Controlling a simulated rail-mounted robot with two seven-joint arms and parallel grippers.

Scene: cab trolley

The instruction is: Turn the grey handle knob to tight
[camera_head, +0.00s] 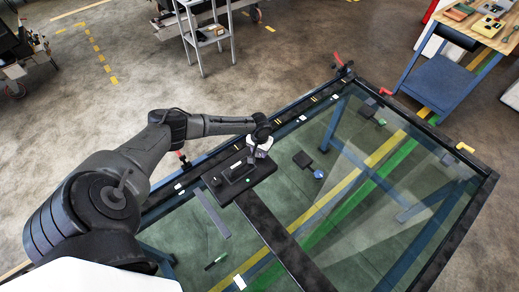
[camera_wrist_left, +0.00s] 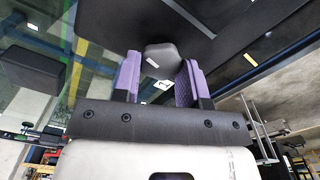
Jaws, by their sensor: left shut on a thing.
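The grey handle knob (camera_wrist_left: 160,58) shows in the left wrist view as a dark grey block with a small white mark. It sits between the purple pads of my left gripper (camera_wrist_left: 158,78), which is shut on it. In the head view my left gripper (camera_head: 254,157) reaches down to the black plate (camera_head: 226,190) on the dark frame of the glass-topped trolley. The knob is largely hidden there by the gripper. I cannot tell the knob's turn angle or whether it is tight. My right gripper is in neither view.
The glass top (camera_head: 345,170) spreads to the right of the plate. A red-handled clamp (camera_head: 340,62) stands at the far corner, and a yellow handle (camera_head: 465,147) is on the right edge. A blue cart with tools (camera_head: 440,75) and a grey shelf (camera_head: 207,38) stand beyond.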

